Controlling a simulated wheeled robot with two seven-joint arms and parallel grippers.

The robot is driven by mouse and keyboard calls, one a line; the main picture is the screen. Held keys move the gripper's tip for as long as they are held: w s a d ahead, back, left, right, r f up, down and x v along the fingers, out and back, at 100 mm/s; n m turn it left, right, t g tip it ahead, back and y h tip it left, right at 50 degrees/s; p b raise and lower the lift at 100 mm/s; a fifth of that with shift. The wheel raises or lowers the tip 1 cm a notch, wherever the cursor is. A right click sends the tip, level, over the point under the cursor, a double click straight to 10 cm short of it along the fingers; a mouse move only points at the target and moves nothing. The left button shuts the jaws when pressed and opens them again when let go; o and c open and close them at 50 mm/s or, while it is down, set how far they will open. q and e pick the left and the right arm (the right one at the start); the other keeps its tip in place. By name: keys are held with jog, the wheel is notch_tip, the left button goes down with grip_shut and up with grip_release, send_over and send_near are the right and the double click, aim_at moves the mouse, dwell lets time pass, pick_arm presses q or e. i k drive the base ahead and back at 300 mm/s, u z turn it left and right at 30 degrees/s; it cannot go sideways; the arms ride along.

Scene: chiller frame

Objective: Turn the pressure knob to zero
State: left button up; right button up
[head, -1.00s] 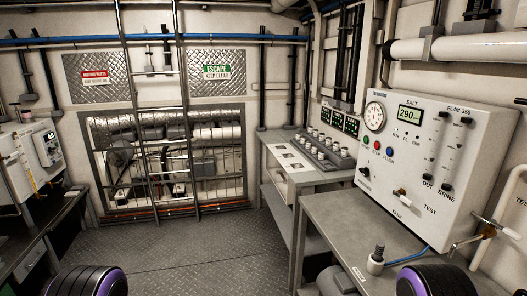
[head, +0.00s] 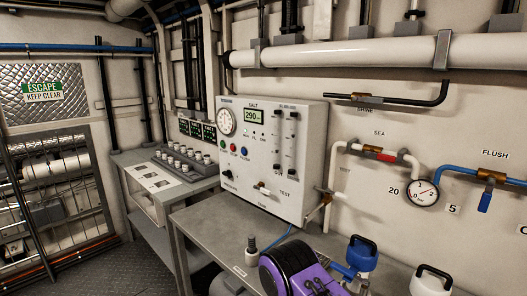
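The white control panel (head: 265,178) stands at the back of the grey bench, facing me at an angle. A small black knob (head: 228,173) sits at its lower left, above a label too small to read clearly; it looks like the pressure knob. Its pointer setting cannot be made out. A purple and black part of my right arm shows at the bottom, well in front of the panel. Neither gripper's fingers are in view.
The grey bench (head: 205,222) has a black-topped post (head: 251,245) near its front and a blue hose behind it. Pipes, valves and a wall gauge (head: 423,192) are right of the panel. A side table (head: 150,190) stands left.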

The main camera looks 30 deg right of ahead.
aim_at(228, 175)
jog(key=u, duration=0.9)
jog(key=i, duration=2.7)
jog(key=z, duration=2.2)
